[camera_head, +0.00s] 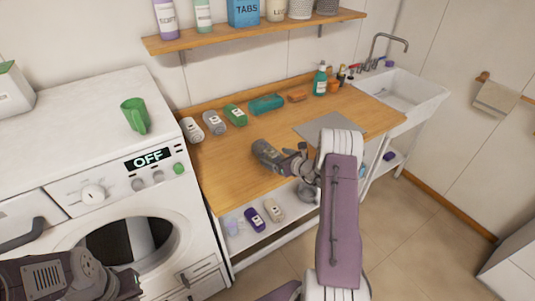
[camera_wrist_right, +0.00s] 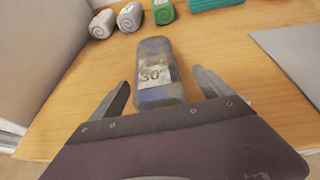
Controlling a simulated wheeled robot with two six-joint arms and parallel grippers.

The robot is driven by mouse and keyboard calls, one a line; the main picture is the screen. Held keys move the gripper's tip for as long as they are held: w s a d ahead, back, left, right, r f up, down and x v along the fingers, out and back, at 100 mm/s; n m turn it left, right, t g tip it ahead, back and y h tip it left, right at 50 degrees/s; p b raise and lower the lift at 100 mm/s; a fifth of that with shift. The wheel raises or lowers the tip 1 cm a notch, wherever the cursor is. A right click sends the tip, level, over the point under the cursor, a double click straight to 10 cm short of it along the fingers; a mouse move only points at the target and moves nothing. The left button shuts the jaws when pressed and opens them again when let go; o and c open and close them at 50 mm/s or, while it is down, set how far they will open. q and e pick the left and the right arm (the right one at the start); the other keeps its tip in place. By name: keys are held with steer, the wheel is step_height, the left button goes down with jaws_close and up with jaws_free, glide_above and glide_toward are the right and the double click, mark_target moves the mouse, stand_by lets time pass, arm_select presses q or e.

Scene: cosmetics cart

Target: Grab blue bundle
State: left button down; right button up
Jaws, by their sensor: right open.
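A mottled blue-grey bundle (camera_wrist_right: 157,72) with a pale "30°" label lies on the wooden counter in the right wrist view. My right gripper (camera_wrist_right: 162,82) is open, with one finger on each side of the bundle's near part. Gaps show between the fingers and the bundle.
Behind lie white (camera_head: 191,129), grey (camera_head: 213,122), green (camera_head: 235,114) and teal (camera_head: 266,103) bundles. A green bottle (camera_head: 320,79) stands at the back. A grey mat (camera_head: 316,128) lies to the right. The washer (camera_head: 80,110) is left.

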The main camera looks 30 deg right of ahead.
mark_target(265, 146)
steer(key=x, duration=0.3)
steer(key=p+x, duration=0.1)
steer(key=shift+w+a+f, duration=0.1)
steer(key=shift+w+a, duration=0.05)
steer(key=shift+a, duration=0.2)
steer(key=shift+w+d+f, duration=0.1)
steer(key=shift+w, duration=0.15)
steer(key=c, duration=1.6)
steer(key=shift+r, duration=0.55)
steer(key=shift+c, duration=0.2)
step_height(265, 146, up, 3)
steer(key=shift+b, duration=0.5)
steer(key=w+d+r+b+v, duration=0.1)
steer(key=r+v, duration=0.1)
steer(key=v, duration=1.1)
steer(key=shift+d, duration=0.4)
